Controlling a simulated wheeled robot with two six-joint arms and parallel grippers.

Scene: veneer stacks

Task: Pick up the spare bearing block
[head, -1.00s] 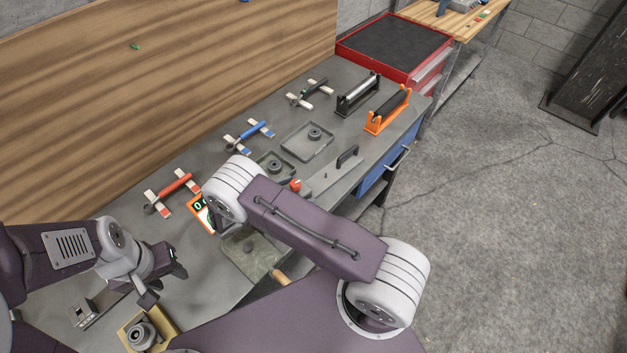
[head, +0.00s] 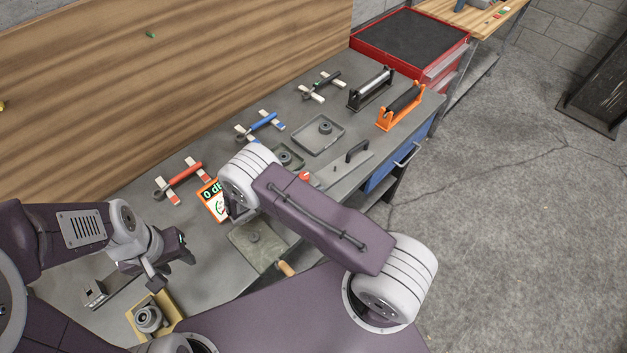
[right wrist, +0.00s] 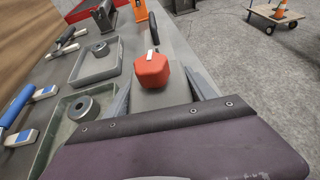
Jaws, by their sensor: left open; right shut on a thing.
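A grey block with a round bore, which looks like the bearing block (head: 148,317), sits in a shallow tan tray (head: 134,331) at the lower left of the head view. My left gripper (head: 174,266) is open and empty, just above and beyond the tray, apart from the block. My right gripper (right wrist: 160,96) is shut on a red-knobbed grey piece; its red knob (right wrist: 152,71) stands just beyond the fingers. The knob also shows beside my right forearm in the head view (head: 304,176). My right fingertips are hidden there behind my arm.
A slotted grey block (head: 95,292) lies left of the tray. Clear bench lies between the tan tray and the flat tray.

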